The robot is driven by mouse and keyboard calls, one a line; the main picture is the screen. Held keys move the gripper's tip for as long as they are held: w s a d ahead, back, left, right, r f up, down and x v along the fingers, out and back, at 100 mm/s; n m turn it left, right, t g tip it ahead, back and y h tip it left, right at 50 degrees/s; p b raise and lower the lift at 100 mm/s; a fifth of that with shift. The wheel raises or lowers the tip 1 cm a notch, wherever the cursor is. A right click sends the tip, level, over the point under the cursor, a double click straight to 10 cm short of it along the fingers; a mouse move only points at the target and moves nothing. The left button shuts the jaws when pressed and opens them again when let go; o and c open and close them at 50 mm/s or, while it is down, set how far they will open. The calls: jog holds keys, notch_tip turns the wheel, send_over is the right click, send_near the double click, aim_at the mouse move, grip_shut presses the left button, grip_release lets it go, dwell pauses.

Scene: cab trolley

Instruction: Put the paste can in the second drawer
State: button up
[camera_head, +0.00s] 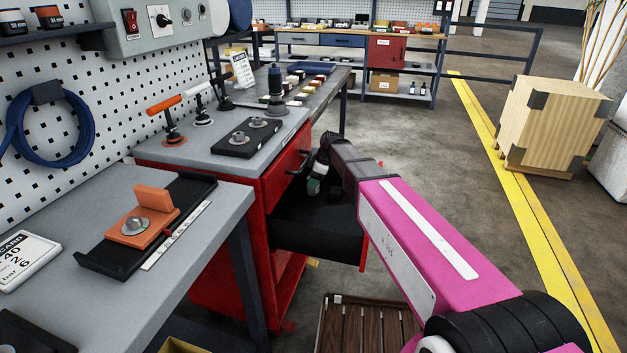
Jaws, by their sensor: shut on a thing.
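The red trolley (274,255) stands beside the grey bench, with a grey top. A drawer with a dark inside (315,232) is pulled out to the right, below a drawer front with a dark handle (296,164); it appears to be the second one down. My pink arm reaches over the open drawer from the lower right. My gripper (320,172) is shut on a small green and white thing, probably the paste can (314,187), above the drawer's back part. The fingers and most of the can are hidden or too dark to make out.
On the trolley top are orange and white handled tools (168,118) and a black plate (249,138). The grey bench (190,275) at left bears a black tray (100,260). A slatted wooden pallet (365,325) lies on the floor below. Floor right of the trolley is open.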

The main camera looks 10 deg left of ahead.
jog(key=o, duration=1.1)
jog(key=shift+f, duration=0.1)
jog(key=v, duration=1.2)
